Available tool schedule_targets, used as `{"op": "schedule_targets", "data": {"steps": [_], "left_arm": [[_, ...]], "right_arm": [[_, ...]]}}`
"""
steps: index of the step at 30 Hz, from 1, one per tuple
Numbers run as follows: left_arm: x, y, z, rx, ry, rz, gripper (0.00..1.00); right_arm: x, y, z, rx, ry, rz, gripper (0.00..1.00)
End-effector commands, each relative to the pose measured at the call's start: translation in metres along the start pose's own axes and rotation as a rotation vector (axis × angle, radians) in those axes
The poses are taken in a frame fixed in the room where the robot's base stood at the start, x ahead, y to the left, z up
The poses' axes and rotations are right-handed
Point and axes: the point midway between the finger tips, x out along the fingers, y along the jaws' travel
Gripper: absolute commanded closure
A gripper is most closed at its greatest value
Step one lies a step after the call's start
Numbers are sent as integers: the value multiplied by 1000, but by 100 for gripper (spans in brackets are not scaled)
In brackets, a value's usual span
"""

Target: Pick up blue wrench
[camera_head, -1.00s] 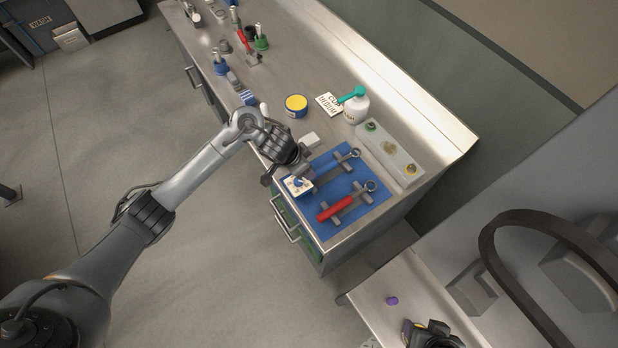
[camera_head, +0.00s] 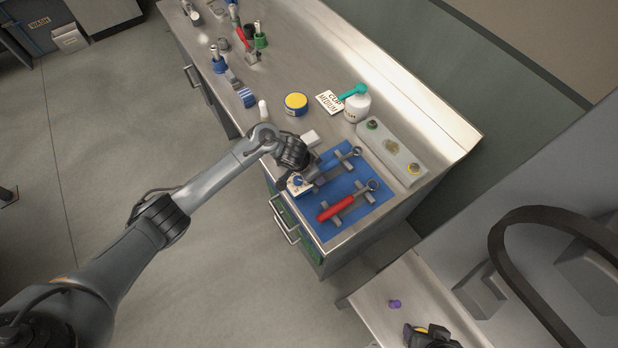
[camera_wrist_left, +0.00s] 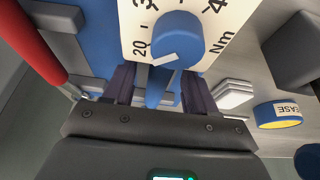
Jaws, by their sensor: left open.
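The blue wrench (camera_head: 352,154) lies on the blue mat (camera_head: 377,205), its ring end pointing to the back right. In the left wrist view the blue handle (camera_wrist_left: 158,88) shows between the two fingers of my left gripper (camera_wrist_left: 158,88). The gripper is open around the handle, with the jaws not closed on it. A white dial plate with a blue knob (camera_wrist_left: 177,38) is just beyond the fingertips.
A red-handled wrench (camera_head: 336,209) lies beside it on grey supports. A white block (camera_head: 310,138), a yellow-lidded tin (camera_head: 296,103) and a white bottle (camera_head: 357,106) stand behind. A grey control box (camera_head: 392,152) is at the right.

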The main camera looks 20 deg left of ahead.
Motion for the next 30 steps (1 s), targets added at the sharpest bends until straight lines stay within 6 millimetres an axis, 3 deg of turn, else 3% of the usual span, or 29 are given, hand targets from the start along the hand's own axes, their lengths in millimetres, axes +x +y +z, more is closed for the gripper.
{"op": "schedule_targets", "data": {"steps": [6,17,30], "left_arm": [[0,0,0,0,0,0,44],[0,0,0,0,0,-1,99],[-1,0,-1,0,2,-1,100]], "right_arm": [[0,1,0,-5,-1,4,43],[0,2,0,-8,-1,6,43],[0,0,0,-2,-1,2,43]]}}
